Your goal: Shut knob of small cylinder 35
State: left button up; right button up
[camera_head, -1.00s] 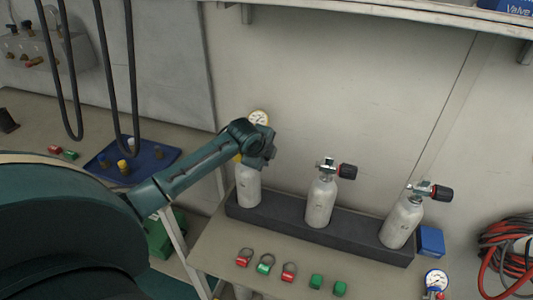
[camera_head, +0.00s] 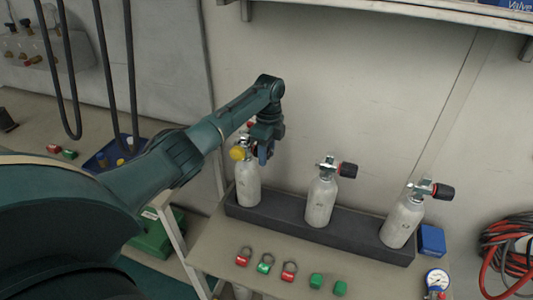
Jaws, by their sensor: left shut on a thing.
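Three small white cylinders stand in a dark rack (camera_head: 280,222): a left one (camera_head: 247,187), a middle one (camera_head: 320,203) and a right one (camera_head: 402,224). Their number labels are too small to read. The middle cylinder's black knob (camera_head: 347,170) and the right cylinder's black knob (camera_head: 443,191) stick out to the right of their valves. My left gripper (camera_head: 264,154) points down at the top of the left cylinder and is shut on its knob, which the fingers mostly hide. A yellow part (camera_head: 238,153) shows left of that valve. My right gripper is not in view.
A blue box (camera_head: 431,240), a gauge (camera_head: 437,279) and coiled hoses (camera_head: 508,255) are at the right. Black hoses (camera_head: 105,80) hang at the left.

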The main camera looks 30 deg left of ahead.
pick_arm(q)
jog(key=shift+s+f+g, duration=0.1)
jog(key=shift+f+g, duration=0.05)
jog(key=shift+g, duration=0.25)
jog(key=o, duration=1)
jog(key=shift+r, duration=0.2)
jog(key=r, duration=0.4)
jog(key=w+r+b, duration=0.1)
jog(key=r, duration=0.3)
jog(key=w+r, duration=0.1)
jog(key=r, duration=0.3)
jog(key=shift+w+a+r+b, duration=0.15)
jog(key=shift+a+r+b, duration=0.05)
jog(key=shift+r+b, duration=0.15)
